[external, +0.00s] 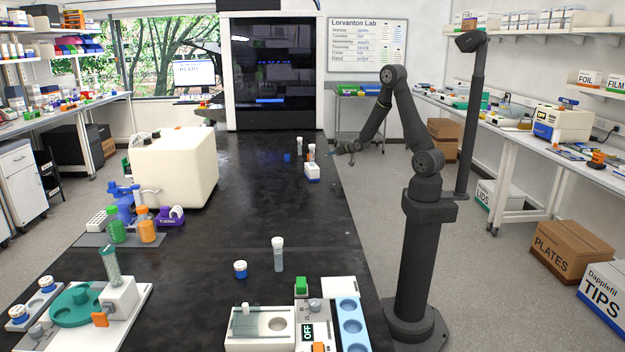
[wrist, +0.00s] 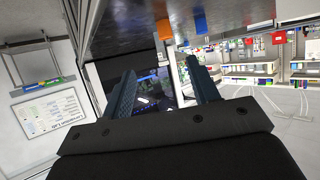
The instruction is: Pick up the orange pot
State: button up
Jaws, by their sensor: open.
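The orange pot (external: 311,152) appears as a small orange-brown shape near the far right edge of the black bench in the external view. In the wrist view, which is upside down, the orange pot (wrist: 163,29) stands on the bench surface at the top, beyond the fingertips.
A blue pot (external: 286,156) stands left of the orange one; it also shows in the wrist view (wrist: 199,20). A capped vial (external: 299,146) and a white block (external: 312,171) are close by. The bench middle is clear. A large cream machine (external: 175,170) stands left.

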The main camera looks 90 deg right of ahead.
jog(key=w+d+r+g+y, duration=0.25)
jog(key=w+d, duration=0.35)
jog(key=d, duration=0.3)
jog(key=w+d+r+g+y, duration=0.2)
jog(key=w+r+g+y, duration=0.15)
jog(key=r, duration=0.35)
jog(key=shift+t+y, duration=0.3)
jog(key=shift+t, duration=0.1)
jog(key=x, duration=1.7)
jog(key=shift+s+a+f, duration=0.1)
jog(key=shift+a+f, duration=0.1)
jog(key=shift+f, duration=0.15)
jog(key=c, duration=1)
